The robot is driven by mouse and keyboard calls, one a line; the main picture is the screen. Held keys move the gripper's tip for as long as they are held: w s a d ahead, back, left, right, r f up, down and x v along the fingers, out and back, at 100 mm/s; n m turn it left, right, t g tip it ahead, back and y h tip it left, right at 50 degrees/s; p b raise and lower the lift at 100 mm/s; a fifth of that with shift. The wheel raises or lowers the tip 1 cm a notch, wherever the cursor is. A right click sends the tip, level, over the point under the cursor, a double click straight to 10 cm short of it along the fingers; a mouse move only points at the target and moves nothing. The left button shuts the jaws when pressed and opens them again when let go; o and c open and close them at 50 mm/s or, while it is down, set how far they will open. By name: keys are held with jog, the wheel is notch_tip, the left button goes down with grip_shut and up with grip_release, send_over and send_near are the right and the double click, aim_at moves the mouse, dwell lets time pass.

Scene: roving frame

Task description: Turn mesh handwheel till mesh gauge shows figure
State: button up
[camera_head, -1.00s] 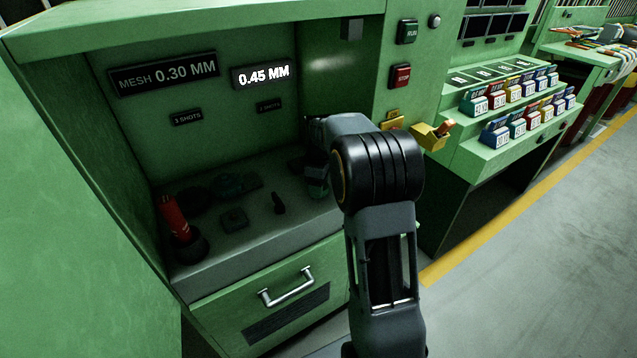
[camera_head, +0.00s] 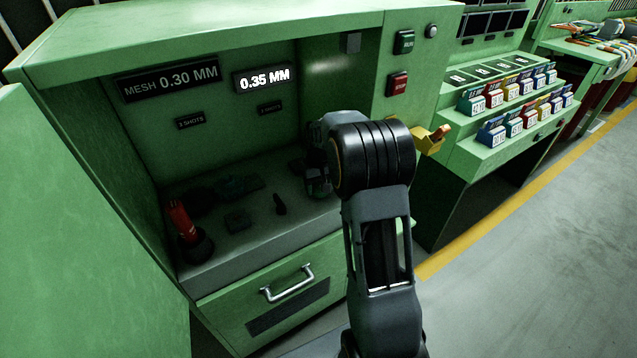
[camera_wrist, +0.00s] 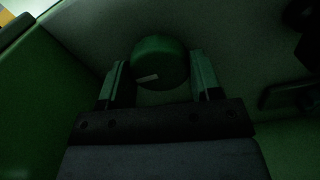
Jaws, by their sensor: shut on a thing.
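The lit mesh gauge (camera_head: 262,79) reads 0.35 MM. Left of it, a dark plate (camera_head: 169,78) reads MESH 0.30 MM. In the wrist view, my gripper (camera_wrist: 160,75) has its two fingers on either side of a round green handwheel (camera_wrist: 160,58) with a pale mark on its face. It is shut on the handwheel.
A red-handled lever (camera_head: 183,222) stands at the left of the recess shelf, with several small dark parts beside it. A drawer handle (camera_head: 287,284) juts out below. RUN (camera_head: 404,42) and STOP (camera_head: 398,84) buttons and a yellow bin (camera_head: 428,139) are at the right.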

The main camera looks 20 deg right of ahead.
aim_at(319, 186)
jog(key=m+p, duration=0.1)
jog(key=m, duration=0.4)
jog(key=shift+m, duration=0.3)
dwell(0.4)
jog(key=o, duration=0.9)
jog(key=shift+r, duration=0.1)
notch_tip(319, 186, up, 14)
jog(key=shift+f+p, duration=0.15)
jog(key=shift+p, duration=0.45)
